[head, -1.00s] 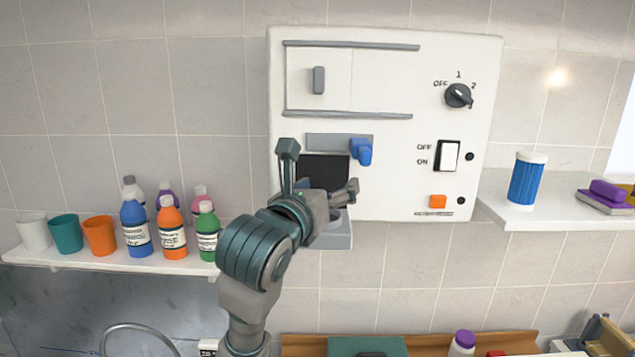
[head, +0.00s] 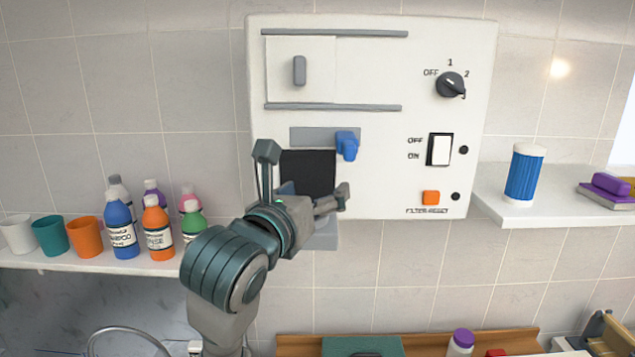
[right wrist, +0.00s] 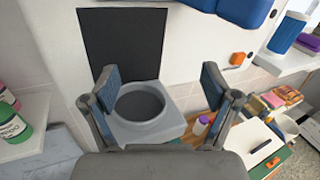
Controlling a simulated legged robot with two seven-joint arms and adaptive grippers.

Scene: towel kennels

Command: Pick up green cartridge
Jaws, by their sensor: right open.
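I see no green cartridge in either view. My right gripper (head: 304,173) is open and empty, in front of the dark square opening (head: 307,172) of the white wall panel. In the right wrist view its two fingers (right wrist: 162,92) stand apart on either side of a grey holder (right wrist: 172,128) with a round, empty-looking hole. The holder sits just below the dark opening (right wrist: 122,45); in the head view my gripper partly hides it. A blue cartridge-like cylinder with white ends (head: 526,173) stands upright on the right shelf. My left gripper is not in view.
The white panel (head: 375,75) carries a blue lever (head: 347,146), a black knob (head: 450,85), a rocker switch (head: 439,150) and an orange button (head: 430,197). Cups and several bottles stand on the left shelf (head: 80,262). The right shelf (head: 500,205) has free room left of the cylinder.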

